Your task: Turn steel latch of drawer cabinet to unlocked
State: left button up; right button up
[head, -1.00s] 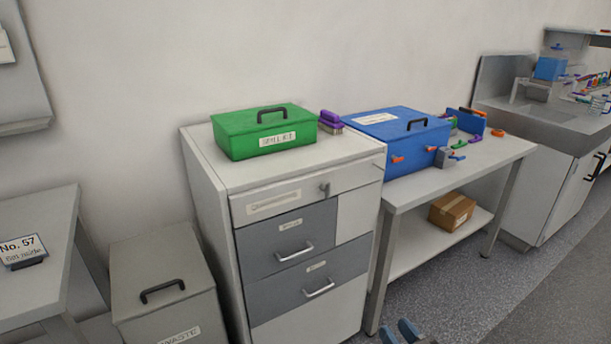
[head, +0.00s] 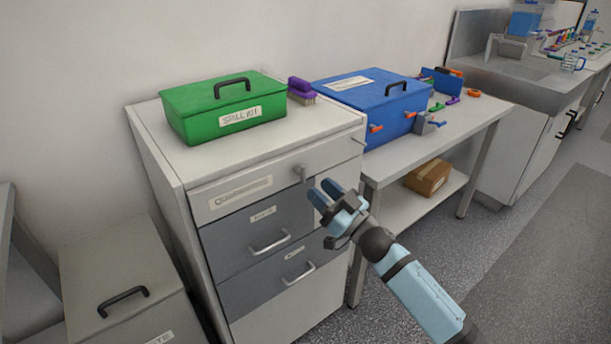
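The drawer cabinet (head: 165,165) stands at centre left, with a pale top panel and grey drawers below. Its small steel latch (head: 299,173) sits on the top panel, right of a label strip. The latch's exact angle is hard to tell at this size. My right gripper (head: 323,191) is in front of the cabinet, just below and right of the latch and apart from it in the picture. Its two blue fingers are parted with nothing between them. My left gripper is not in view.
A green spill kit box (head: 200,122) and a purple brush (head: 301,88) stand on the cabinet. A blue box (head: 365,115) is on the bench to the right. A waste bin (head: 90,270) stands at the lower left. The floor at right is clear.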

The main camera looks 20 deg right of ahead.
aim_at(305, 175)
jog(key=shift+x, duration=2.7)
grip_shut()
